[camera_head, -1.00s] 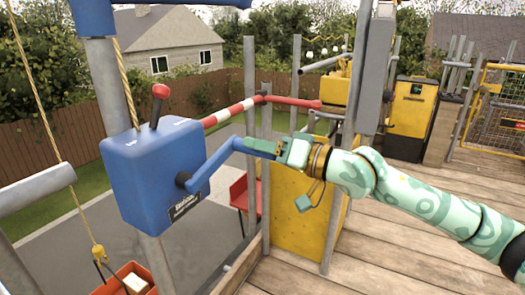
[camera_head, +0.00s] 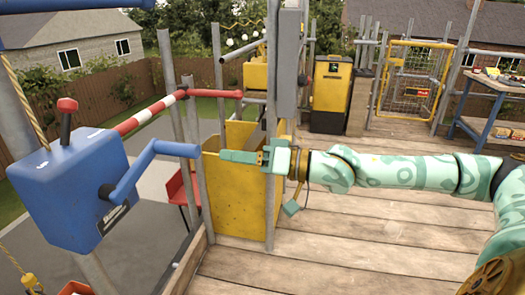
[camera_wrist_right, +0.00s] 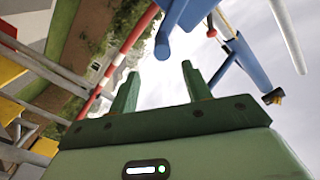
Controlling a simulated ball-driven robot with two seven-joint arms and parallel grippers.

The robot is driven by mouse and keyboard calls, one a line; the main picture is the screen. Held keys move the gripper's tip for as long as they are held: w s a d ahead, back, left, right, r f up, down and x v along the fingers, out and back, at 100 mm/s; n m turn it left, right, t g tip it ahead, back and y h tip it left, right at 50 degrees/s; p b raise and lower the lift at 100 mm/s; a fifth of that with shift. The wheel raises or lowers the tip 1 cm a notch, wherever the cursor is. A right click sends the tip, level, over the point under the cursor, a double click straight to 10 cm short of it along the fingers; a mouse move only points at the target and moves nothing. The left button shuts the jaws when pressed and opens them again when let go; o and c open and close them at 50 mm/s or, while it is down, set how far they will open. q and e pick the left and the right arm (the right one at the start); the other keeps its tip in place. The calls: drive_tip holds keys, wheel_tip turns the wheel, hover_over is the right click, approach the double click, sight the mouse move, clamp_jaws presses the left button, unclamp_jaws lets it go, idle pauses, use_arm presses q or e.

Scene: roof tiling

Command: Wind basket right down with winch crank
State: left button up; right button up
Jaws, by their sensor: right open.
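The blue winch box (camera_head: 70,195) stands at the left in the head view, with a red-knobbed lever (camera_head: 66,120) on top. Its blue crank (camera_head: 130,175) slants up to the right and ends in a level handle (camera_head: 178,149). My right gripper (camera_head: 224,155) is open and empty, just right of the handle's end, with a small gap. In the right wrist view, the open fingers (camera_wrist_right: 160,82) point toward a blue crank part (camera_wrist_right: 163,47) beyond the tips. An orange basket (camera_head: 75,289) shows only its top at the bottom left edge. My left gripper is out of view.
A red-and-white barrier bar (camera_head: 150,112) runs behind the crank. A yellow panel (camera_head: 235,205) and grey poles stand behind the right gripper. The wooden deck (camera_head: 340,240) is clear in front of my right arm. A blue-framed workbench (camera_head: 495,100) stands far right.

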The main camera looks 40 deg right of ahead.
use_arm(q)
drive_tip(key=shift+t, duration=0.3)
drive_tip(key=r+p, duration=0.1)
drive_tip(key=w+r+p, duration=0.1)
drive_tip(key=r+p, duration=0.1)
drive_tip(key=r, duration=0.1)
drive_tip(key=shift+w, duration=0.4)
use_arm(e)
drive_tip(key=v, duration=0.4)
drive_tip(key=shift+s+d, duration=0.1)
drive_tip(key=shift+r, duration=0.1)
